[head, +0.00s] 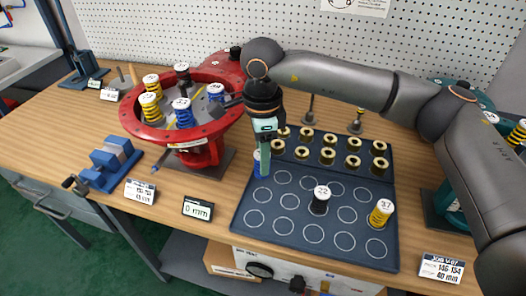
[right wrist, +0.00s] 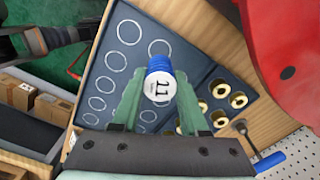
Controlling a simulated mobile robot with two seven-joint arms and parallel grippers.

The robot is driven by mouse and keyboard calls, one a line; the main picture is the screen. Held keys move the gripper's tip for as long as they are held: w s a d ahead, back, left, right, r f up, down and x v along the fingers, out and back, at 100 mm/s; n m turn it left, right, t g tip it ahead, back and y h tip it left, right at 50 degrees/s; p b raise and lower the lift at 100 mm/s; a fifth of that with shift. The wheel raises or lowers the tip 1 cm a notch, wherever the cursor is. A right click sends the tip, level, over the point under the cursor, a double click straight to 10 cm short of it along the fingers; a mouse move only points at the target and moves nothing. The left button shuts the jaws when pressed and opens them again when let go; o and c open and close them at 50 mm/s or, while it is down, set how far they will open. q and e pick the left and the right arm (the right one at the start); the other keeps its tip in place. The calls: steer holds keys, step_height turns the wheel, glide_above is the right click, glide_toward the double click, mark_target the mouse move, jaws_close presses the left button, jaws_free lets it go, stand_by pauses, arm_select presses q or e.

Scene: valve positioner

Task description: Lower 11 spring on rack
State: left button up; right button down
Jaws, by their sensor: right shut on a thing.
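The spring labelled 11 (right wrist: 159,85) is blue with a white top cap. It stands upright between the green fingers of my right gripper (right wrist: 158,98), which is shut on it. In the head view the blue spring (head: 257,166) shows beside the fingers of that gripper (head: 264,158), at the left back part of the dark rack (head: 290,239). I cannot tell whether its bottom touches the rack. The rack has rows of white circles; a black spring labelled 22 (head: 320,201) and a yellow spring labelled 37 (head: 381,213) stand on it. My left gripper is not identifiable in view.
Several brass-coloured rings (head: 328,156) stand on the back part of the rack. A red round housing (head: 201,142) with yellow, blue and dark springs stands at left. A blue vise (head: 110,164) and a 0 mm display (head: 198,209) are near the front edge. Most rack circles are empty.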

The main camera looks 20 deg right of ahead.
steer(key=shift+f+b, duration=1)
steer(key=shift+f, duration=1.3)
steer(key=shift+f+b, duration=0.1)
steer(key=shift+b, duration=0.3)
arm_select(q)
steer(key=shift+w+d+f, duration=0.3)
steer(key=shift+d+f, duration=0.55)
steer(key=shift+f, duration=0.1)
arm_select(e)
steer(key=shift+f, duration=0.1)
arm_select(q)
steer(key=shift+w, duration=0.15)
steer(key=shift+b, duration=0.3)
arm_select(e)
steer(key=shift+f, duration=0.1)
arm_select(q)
steer(key=shift+d+f, duration=0.1)
steer(key=shift+f, duration=0.1)
arm_select(e)
steer(key=shift+f, duration=0.35)
